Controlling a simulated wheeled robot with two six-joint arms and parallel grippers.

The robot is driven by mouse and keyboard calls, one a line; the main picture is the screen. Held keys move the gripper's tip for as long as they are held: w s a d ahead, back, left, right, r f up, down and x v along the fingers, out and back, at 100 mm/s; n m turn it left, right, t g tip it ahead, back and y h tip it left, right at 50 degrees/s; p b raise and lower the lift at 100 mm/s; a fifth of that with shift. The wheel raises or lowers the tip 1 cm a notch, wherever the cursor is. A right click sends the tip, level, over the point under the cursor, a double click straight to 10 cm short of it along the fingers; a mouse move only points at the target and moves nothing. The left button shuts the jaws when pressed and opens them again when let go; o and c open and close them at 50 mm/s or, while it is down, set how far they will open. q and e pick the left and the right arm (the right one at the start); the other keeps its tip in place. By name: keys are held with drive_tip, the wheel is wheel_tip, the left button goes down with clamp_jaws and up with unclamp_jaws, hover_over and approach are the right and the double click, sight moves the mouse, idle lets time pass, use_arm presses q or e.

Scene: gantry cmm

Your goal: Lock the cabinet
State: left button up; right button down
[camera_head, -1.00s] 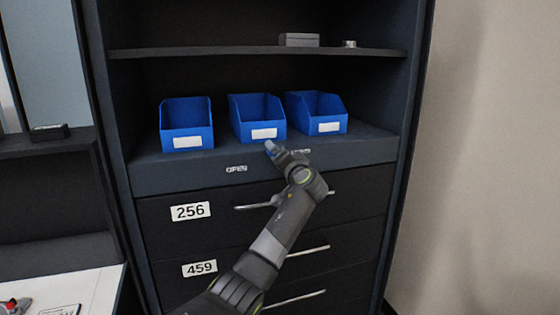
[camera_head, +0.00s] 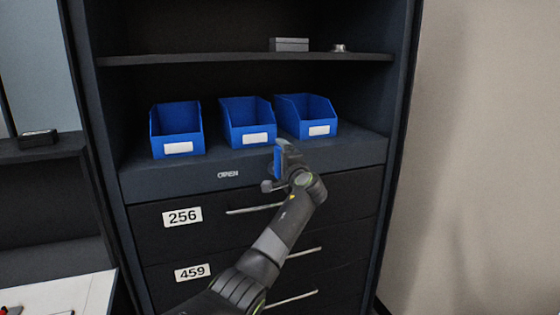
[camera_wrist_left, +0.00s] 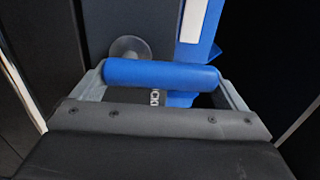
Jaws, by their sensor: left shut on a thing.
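The dark cabinet (camera_head: 148,183) stands in front of me, with a ledge panel below its open shelf marked "OPEN" (camera_head: 228,174). My left gripper (camera_head: 281,165) is at this panel, right of the "OPEN" label. It is shut on a blue handle (camera_wrist_left: 160,74), a rounded bar lying across between the two fingers in the left wrist view. Only a sliver of blue shows at the gripper in the head view. A second label (camera_wrist_left: 155,98), partly hidden, shows letters like "CK" below the bar. A round grey disc (camera_wrist_left: 128,47) sits behind the bar. My right gripper is not in view.
Several blue bins stand on the shelf: left (camera_head: 177,130), middle (camera_head: 248,122) and right (camera_head: 306,116). Below are drawers labelled 256 (camera_head: 182,217) and 459 (camera_head: 192,272), with bar handles (camera_head: 292,259). A grey box (camera_head: 289,44) sits on the upper shelf.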

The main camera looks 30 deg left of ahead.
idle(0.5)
use_arm(q)
drive_tip(key=o, duration=1)
drive_tip(key=shift+d, duration=0.1)
drive_tip(key=shift+o, duration=0.2)
drive_tip(key=shift+d+f, duration=0.1)
drive_tip(key=b+v, duration=0.6)
drive_tip(key=v, duration=1.1)
drive_tip(key=shift+s, duration=0.15)
